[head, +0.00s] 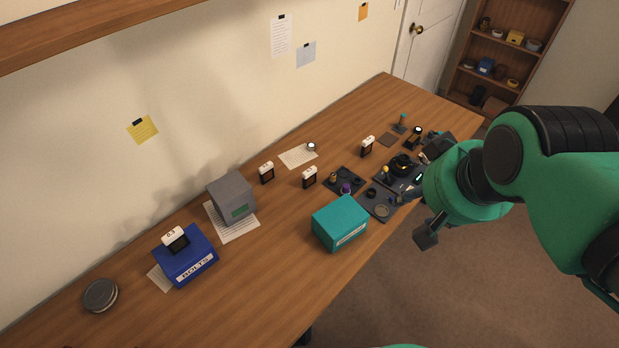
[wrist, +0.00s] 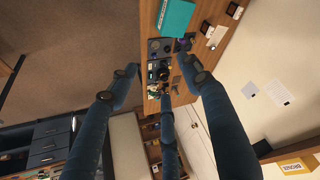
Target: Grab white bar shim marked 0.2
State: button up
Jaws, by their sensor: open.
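Several small white-topped pieces with dark lower parts stand about the table. One (head: 174,238) sits on the blue bolts box and its label seems to read 0.3. Others stand near the grey box (head: 266,172), at mid-table (head: 309,177) and toward the far end (head: 367,146). Their marks are too small to read, so I cannot tell which is the 0.2 shim. Two white pieces also show at the upper right in the wrist view (wrist: 217,37). My gripper (head: 415,216) is open and empty at the table's right edge, apart from all of them.
A teal box (head: 340,223), a grey box (head: 231,198) and the blue bolts box (head: 186,257) stand on the table (head: 130,319). Dark trays with small parts (head: 382,205) lie near my gripper. A round grey tin (head: 100,296) is at the near left.

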jog(key=w+a+m+g+p, duration=0.1)
jog(key=w+a+m+g, duration=0.15)
jog(key=w, duration=1.25)
jog(key=m+g+p, duration=0.3)
jog(key=m, duration=0.4)
send_over(310, 172)
notch_tip(310, 172, down, 32)
jog(key=shift+f, duration=0.1)
jog(key=shift+f, duration=0.15)
jog(key=shift+f+b, duration=0.35)
jog(key=shift+f, duration=3.8)
jog(key=shift+f, duration=0.1)
